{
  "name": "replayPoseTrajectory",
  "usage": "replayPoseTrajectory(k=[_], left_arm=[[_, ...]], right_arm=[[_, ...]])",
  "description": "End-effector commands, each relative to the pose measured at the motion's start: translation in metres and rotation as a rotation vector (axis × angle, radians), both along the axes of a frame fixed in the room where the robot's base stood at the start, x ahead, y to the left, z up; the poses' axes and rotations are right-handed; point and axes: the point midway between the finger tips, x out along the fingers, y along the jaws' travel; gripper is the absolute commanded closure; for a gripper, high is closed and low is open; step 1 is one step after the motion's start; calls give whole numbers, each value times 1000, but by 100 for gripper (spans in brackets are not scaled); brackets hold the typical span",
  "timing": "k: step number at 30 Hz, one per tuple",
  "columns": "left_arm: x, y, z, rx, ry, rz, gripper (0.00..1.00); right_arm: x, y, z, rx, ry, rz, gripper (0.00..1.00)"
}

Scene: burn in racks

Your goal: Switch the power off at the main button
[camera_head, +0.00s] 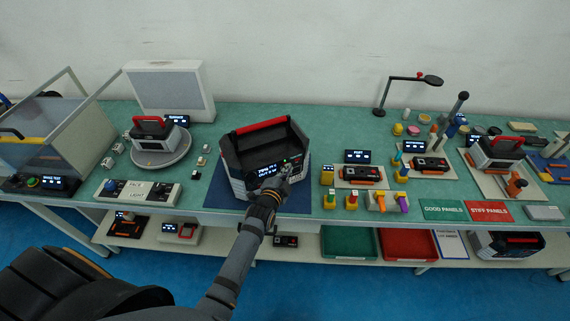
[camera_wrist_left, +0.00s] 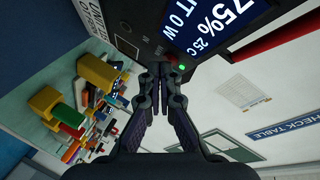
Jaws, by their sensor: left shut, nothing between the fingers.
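The power unit (camera_head: 262,150) stands on a dark blue mat on the bench, a black and white box with a red carry handle (camera_head: 260,127) on top. Its lit screen (camera_head: 267,170) faces me. In the left wrist view the screen (camera_wrist_left: 215,25) shows large text with "75%" and a small green light (camera_wrist_left: 182,67) glows beside it. My left gripper (camera_head: 283,172) is shut and empty, with its fingertips (camera_wrist_left: 160,68) right at the front panel by the green light. The fingertips hide part of the panel, and I cannot tell whether they touch it. My right gripper is not in view.
The dark blue mat (camera_head: 216,195) lies under the unit. A turntable (camera_head: 160,158) with another unit stands to the left. Small coloured blocks (camera_head: 330,200) and a green panel mat (camera_head: 441,210) lie to the right. A lower shelf (camera_head: 340,244) holds trays.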

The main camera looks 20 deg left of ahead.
Motion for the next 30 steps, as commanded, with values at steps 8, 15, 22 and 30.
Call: replayPoseTrajectory(k=[8, 15, 22, 30], left_arm=[[1, 0, 1, 0, 0, 0, 100], [-7, -7, 2, 0, 0, 0, 100], [-8, -8, 0, 1, 0, 0, 100], [-25, -24, 4, -4, 3, 0, 100]], right_arm=[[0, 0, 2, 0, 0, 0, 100], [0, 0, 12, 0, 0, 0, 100], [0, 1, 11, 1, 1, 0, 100], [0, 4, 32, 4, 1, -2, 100]])
